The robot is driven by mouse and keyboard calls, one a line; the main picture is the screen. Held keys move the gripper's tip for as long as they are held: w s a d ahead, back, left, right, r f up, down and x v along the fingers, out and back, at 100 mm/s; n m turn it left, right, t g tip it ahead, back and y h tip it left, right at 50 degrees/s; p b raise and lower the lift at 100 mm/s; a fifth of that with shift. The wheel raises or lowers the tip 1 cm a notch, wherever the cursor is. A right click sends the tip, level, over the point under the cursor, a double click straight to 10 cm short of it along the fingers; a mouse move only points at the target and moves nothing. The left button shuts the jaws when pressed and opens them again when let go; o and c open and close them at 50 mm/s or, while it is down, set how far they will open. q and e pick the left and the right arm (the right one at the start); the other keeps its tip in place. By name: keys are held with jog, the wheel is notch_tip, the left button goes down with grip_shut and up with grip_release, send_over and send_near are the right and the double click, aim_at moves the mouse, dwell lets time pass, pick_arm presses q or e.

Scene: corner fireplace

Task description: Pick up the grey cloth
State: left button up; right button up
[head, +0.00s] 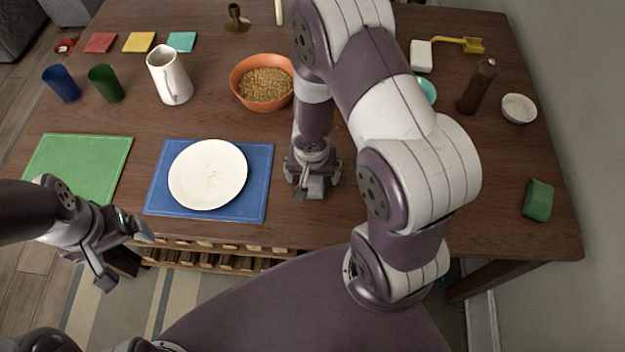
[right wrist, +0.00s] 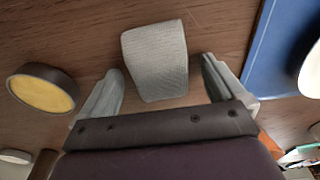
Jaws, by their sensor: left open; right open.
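The grey cloth (right wrist: 155,60) lies on the wooden table and shows in the right wrist view as a small ribbed, folded piece. My right gripper (right wrist: 162,72) is open, with one finger on each side of the cloth and visible gaps between. I cannot tell how high the fingertips are above the table. In the head view my right gripper (head: 314,187) points down just right of the blue mat, and the cloth is hidden or cannot be told from it. My left gripper (head: 122,254) is open and empty off the table's front edge, below the green mat.
A white plate (head: 207,174) lies on the blue mat (head: 245,206). The green mat (head: 75,165) is left of it. An orange bowl (head: 262,100) stands behind my right gripper. A round yellow-topped object (right wrist: 42,92) lies left of the cloth in the right wrist view.

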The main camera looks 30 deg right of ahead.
jog(key=shift+r, duration=0.1)
jog(key=c, duration=1.1)
notch_tip(320, 180, up, 10)
jog(key=p, duration=0.6)
jog(key=shift+p, duration=0.4)
jog(key=o, duration=0.4)
jog(key=c, duration=0.3)
